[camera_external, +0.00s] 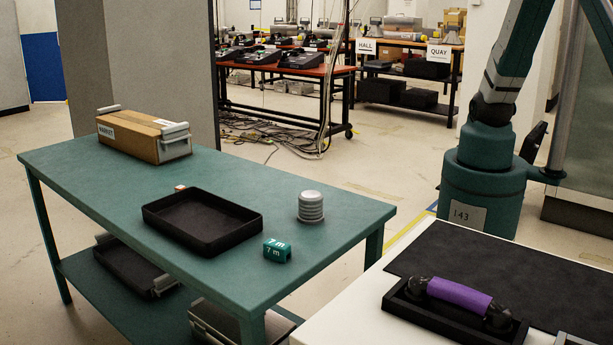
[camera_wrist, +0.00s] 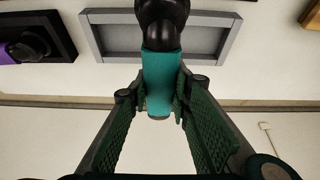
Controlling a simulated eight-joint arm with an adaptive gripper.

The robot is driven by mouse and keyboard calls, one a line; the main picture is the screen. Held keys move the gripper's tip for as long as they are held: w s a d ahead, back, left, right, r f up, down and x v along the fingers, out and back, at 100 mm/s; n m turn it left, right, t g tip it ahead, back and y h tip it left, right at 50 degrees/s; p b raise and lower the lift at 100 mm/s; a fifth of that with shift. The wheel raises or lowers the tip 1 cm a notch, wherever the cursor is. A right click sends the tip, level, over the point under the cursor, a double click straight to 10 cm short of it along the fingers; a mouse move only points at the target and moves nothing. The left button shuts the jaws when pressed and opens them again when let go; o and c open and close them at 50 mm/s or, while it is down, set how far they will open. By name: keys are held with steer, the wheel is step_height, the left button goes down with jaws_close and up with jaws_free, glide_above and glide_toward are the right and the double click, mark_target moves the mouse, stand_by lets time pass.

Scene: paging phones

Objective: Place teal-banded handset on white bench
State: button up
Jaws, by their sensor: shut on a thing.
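The teal-banded handset (camera_wrist: 162,75) is between the fingers of my gripper (camera_wrist: 160,92) in the wrist view. Its dark end points up in the picture, over a grey-rimmed tray (camera_wrist: 103,36). My gripper is shut on the teal band. The height of the handset above the tray cannot be told. The white bench (camera_external: 372,308) is at lower right in the external view, partly covered by a black mat (camera_external: 470,252). My gripper and the teal-banded handset are out of the external view.
A purple-banded handset (camera_external: 458,296) lies in a black tray (camera_external: 400,304) on the bench. The green table (camera_external: 110,180) carries a black tray (camera_external: 150,217), a ribbed grey cylinder (camera_external: 311,207), a teal "7 m" block (camera_external: 277,251) and a wooden box (camera_external: 130,138).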

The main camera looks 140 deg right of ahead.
steer(key=shift+f, duration=0.15)
steer(key=shift+f+b, duration=1.55)
steer(key=shift+f, duration=1.7)
steer(key=shift+f, duration=0.4)
steer(key=o, duration=1.1)
steer(key=shift+o, duration=0.2)
steer(key=shift+s+r, duration=0.1)
steer(key=shift+r, duration=0.1)
steer(key=shift+v, duration=5.8)
